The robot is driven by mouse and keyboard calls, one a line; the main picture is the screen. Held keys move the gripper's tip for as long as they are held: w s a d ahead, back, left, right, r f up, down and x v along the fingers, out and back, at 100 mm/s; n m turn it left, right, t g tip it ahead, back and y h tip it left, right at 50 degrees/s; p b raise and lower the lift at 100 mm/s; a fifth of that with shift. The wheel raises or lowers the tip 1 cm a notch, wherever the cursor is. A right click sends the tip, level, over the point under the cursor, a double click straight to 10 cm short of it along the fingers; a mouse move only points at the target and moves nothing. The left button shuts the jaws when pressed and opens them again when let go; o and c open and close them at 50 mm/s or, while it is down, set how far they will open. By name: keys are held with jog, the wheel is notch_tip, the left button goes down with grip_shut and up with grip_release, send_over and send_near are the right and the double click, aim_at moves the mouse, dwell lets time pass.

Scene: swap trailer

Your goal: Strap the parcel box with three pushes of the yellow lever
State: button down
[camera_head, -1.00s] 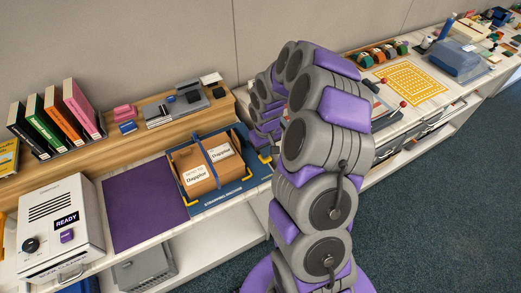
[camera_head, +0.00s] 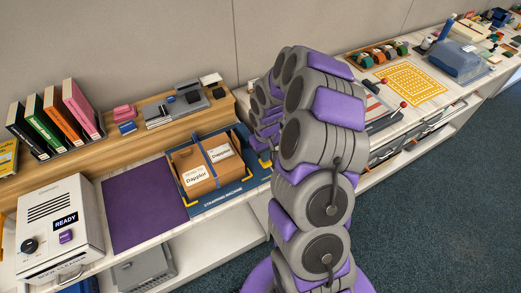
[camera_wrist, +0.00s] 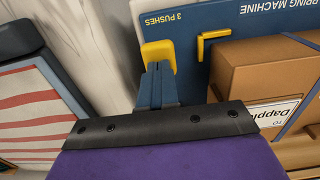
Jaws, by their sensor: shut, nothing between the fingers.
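The brown parcel box (camera_head: 203,174) sits on the blue strapping machine (camera_head: 226,199), with a blue strap across it and a label reading Dapplior. It also shows at the right of the wrist view (camera_wrist: 262,70). The yellow lever (camera_wrist: 158,55) stands beside the "3 PUSHES" lettering on the machine. My gripper (camera_wrist: 160,70) is shut and empty, its fingertips at the lever's near side. They look close to it or touching; I cannot tell which. In the head view, my arm hides most of the gripper and lever.
A yellow corner guide (camera_wrist: 210,42) stands between lever and box. A red-striped board (camera_wrist: 35,110) lies left in the wrist view. A purple mat (camera_head: 143,204) and a white READY machine (camera_head: 60,228) lie left of the strapping machine. Books (camera_head: 62,118) stand behind.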

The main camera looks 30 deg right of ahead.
notch_tip(320, 180, up, 8)
jog(key=p, duration=0.3)
dwell(0.7)
dwell(0.7)
jog(key=s+a+r, duration=1)
jog(key=s+r, duration=0.2)
jog(key=r, duration=0.1)
jog(key=s+a+r+g, duration=0.1)
jog(key=s+a+r, duration=0.1)
jog(key=s, duration=0.8)
jog(key=s+a+r, duration=0.2)
jog(key=s+r, duration=0.1)
jog(key=s, duration=0.7)
jog(key=shift+a+r+g, duration=0.15)
jog(key=shift+r+g, duration=0.1)
jog(key=shift+g, duration=0.15)
jog(key=shift+s, duration=0.1)
